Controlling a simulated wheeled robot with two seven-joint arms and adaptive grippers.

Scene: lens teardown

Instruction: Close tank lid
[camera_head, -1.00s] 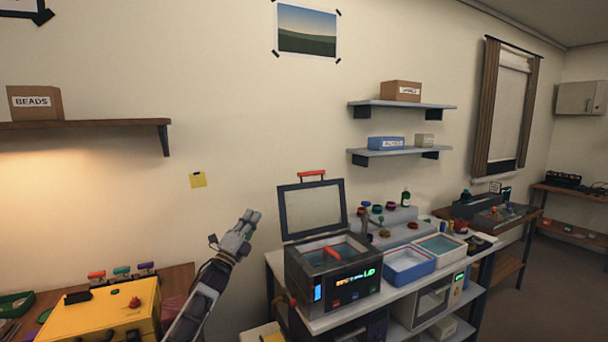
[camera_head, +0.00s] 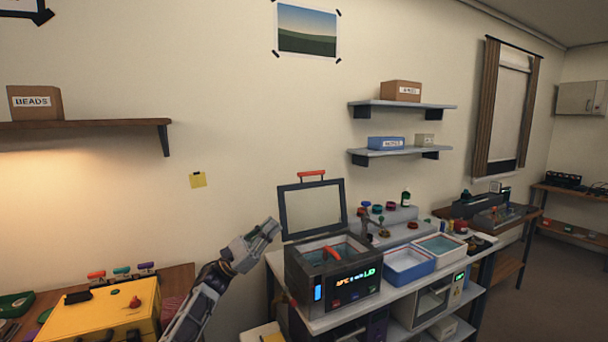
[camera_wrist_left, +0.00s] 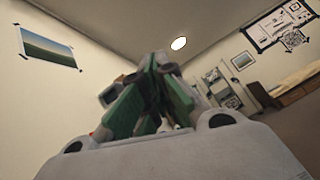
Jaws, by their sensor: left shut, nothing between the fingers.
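The tank (camera_head: 331,274) is a dark box with a lit front panel, standing on the white-topped bench. Its lid (camera_head: 313,207), a dark frame with a pale pane and an orange handle (camera_head: 311,175) on top, stands upright at the back, so the tank is open. Bluish liquid shows inside. My left gripper (camera_head: 272,228) is shut and empty, just left of the lid in the head view, apart from the handle. The left wrist view shows its closed fingers (camera_wrist_left: 155,95) against wall and ceiling, with no tank in sight. My right gripper is not in view.
Blue-rimmed and white trays (camera_head: 408,265) stand right of the tank. Behind them is a grey stepped rack (camera_head: 392,225) with small coloured jars. A yellow box (camera_head: 115,310) sits on the left table. The wall above the lid is clear up to the picture.

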